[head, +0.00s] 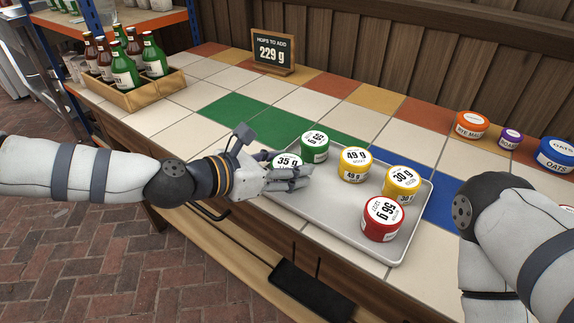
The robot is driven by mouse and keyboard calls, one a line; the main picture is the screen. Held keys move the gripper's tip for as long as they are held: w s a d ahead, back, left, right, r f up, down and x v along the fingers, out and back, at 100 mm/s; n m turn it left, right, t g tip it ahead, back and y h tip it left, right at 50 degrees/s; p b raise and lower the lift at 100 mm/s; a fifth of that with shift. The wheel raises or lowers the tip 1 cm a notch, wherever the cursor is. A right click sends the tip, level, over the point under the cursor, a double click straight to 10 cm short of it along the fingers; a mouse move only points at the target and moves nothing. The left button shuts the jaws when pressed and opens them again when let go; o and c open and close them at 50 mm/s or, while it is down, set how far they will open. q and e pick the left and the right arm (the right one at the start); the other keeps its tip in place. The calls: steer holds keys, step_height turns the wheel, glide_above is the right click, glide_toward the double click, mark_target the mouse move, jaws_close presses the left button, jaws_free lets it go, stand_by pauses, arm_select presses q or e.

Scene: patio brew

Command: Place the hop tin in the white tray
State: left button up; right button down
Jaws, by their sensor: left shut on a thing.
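The tray (345,226) is pale grey-white, shallow and flat on the tiled counter. My left gripper (303,178) is shut on a hop tin (287,159) marked 35 g at the tray's left end. The fingers hide most of that tin, and I cannot tell whether it touches the tray floor. In the tray stand a green tin (314,147), a yellow 49 g tin (354,165), a yellow 30 g tin (401,183) and a red tin (382,219), all upright. My right arm comes in at the right; its gripper is out of view.
A sign (272,52) reading "Hops to add 229 g" stands at the back. A wooden crate of bottles (133,92) is at the left. An orange tin (472,125), a small purple tin (510,138) and a blue oats tin (556,154) stand at the right. Tiles behind the tray are clear.

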arm_select(q)
steer(key=shift+r, duration=0.1)
steer(key=shift+f, duration=0.35)
steer(key=o, duration=1.1)
steer(key=shift+r, duration=0.15)
steer(key=shift+o, duration=0.2)
steer(key=shift+r, duration=0.1)
